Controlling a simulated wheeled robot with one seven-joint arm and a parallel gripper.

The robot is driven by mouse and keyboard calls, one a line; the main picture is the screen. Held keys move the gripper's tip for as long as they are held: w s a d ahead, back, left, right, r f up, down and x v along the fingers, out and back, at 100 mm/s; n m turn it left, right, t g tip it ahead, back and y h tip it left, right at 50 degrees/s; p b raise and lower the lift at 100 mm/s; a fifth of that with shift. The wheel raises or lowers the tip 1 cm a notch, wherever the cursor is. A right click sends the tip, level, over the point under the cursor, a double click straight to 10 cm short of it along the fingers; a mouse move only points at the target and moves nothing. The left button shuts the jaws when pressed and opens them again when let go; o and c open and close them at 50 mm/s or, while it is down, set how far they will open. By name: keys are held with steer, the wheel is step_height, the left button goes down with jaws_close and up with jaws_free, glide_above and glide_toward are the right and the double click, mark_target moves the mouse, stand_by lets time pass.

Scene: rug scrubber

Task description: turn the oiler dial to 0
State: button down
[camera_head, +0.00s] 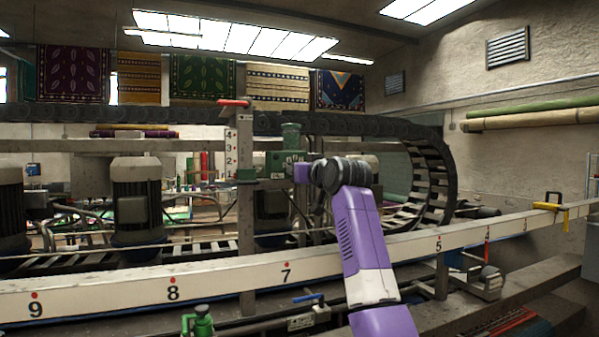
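I cannot make out the oiler dial or its reading for certain. A green fitting (291,137) stands on the machine frame, just behind and above the end of my arm. Another green fitting (199,321) shows at the bottom edge, left of centre, partly cut off. My purple arm reaches up from the bottom. Its dark wrist and my gripper (304,173) are in front of the green machine parts at mid-picture. The fingers are too small and too hidden to tell open from shut, or whether they touch anything.
A white numbered rail (225,279) crosses in front of the machine, with a yellow clamp (550,205) at right. A post with a number scale (231,150) carries a red handle (233,102). Motors (136,200) stand at left. A chain conveyor (437,165) curves right of my arm.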

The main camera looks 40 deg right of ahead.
stand_by(0.5)
steer(key=c, duration=1.1)
jaws_free()
steer(key=shift+s, duration=0.1)
steer(key=b+v, duration=0.3)
steer(key=v, duration=0.4)
steer(key=shift+s, duration=0.35)
steer(key=shift+a, duration=0.1)
